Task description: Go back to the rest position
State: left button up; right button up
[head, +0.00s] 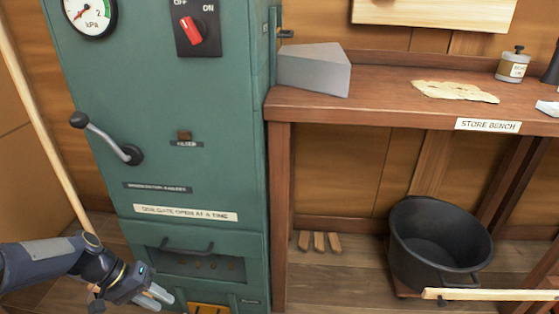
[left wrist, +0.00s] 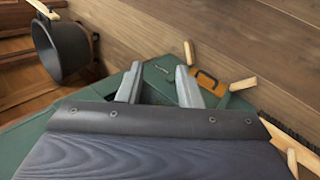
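My left gripper (head: 155,297) is low at the left in the head view, in front of the lower part of the green cabinet (head: 190,180). In the left wrist view its two grey fingers (left wrist: 158,82) stand apart with nothing between them, so it is open and empty. The green cabinet (left wrist: 155,95) shows behind and between the fingers there. I cannot tell whether the fingers touch the cabinet. My right gripper is in neither view.
The cabinet carries a gauge (head: 90,12), a red switch (head: 192,30), a lever (head: 108,138) and a drawer handle (head: 187,246). A long pole (head: 45,130) leans at the left. The store bench (head: 400,100) holds a grey block (head: 315,70); a black bucket (head: 440,240) stands below.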

pick_arm(q)
jog(key=s+d+r+t+y+p, duration=0.1)
jog(key=s+d+r+t+y, duration=0.15)
jog(key=s+d+r, duration=0.4)
jog(key=s+d+r+t+y, duration=0.1)
jog(key=s+d+r+t, duration=0.2)
jog(key=s+r, duration=0.55)
notch_tip(320, 180, up, 36)
jog(key=s+p, duration=0.1)
jog(key=p, duration=3.7)
jog(key=shift+a+r, duration=0.25)
jog(key=shift+a, duration=0.05)
jog(key=shift+s, duration=0.1)
